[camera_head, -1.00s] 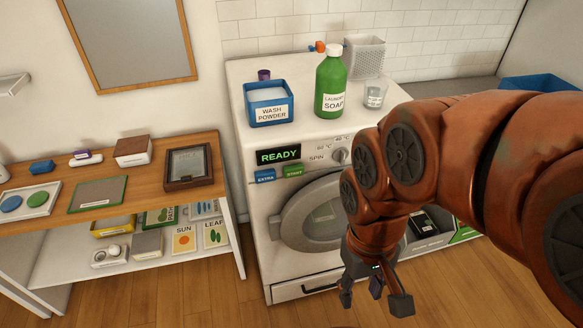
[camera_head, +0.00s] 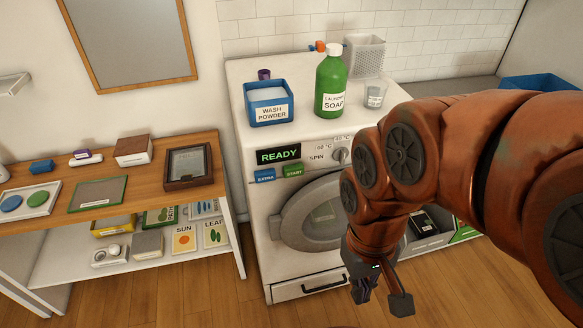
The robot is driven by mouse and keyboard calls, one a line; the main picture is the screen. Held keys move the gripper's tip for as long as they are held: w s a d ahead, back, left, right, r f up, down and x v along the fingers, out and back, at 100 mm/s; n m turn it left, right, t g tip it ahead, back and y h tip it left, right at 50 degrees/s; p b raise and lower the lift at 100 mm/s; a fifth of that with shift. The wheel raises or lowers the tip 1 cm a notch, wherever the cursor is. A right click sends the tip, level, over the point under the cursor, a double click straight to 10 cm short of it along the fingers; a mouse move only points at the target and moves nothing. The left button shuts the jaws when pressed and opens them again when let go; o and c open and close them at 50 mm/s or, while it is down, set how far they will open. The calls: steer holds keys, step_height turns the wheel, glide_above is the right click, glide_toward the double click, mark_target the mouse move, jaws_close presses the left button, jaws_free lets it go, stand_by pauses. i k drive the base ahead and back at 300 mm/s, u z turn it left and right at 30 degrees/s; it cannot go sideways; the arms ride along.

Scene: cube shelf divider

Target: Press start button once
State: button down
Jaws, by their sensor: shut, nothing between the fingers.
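The green START button (camera_head: 293,170) is on the front panel of the white washing machine (camera_head: 259,220). It sits just below the display (camera_head: 278,156), which reads READY in green. A blue EXTRA button (camera_head: 264,175) is directly to its left. My gripper (camera_head: 378,296) hangs low in front of the machine's lower right, pointing down, well below and to the right of the START button. It is shut and empty, and it touches neither button. My arm hides part of the machine's right side and door.
A wash powder box (camera_head: 268,110), a green soap bottle (camera_head: 331,85) and a cup (camera_head: 375,94) stand on the machine. The round door (camera_head: 310,212) bulges below the buttons. A wooden shelf unit (camera_head: 137,185) with small objects stands left. Space before the panel's left part is clear.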

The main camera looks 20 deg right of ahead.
mark_target(297, 169)
steer(key=u, duration=0.2)
steer(key=k, duration=0.5)
steer(key=u, duration=0.6)
steer(key=k, duration=0.85)
steer(key=u, duration=1.1)
steer(key=i, duration=1.4)
steer(key=z, duration=0.75)
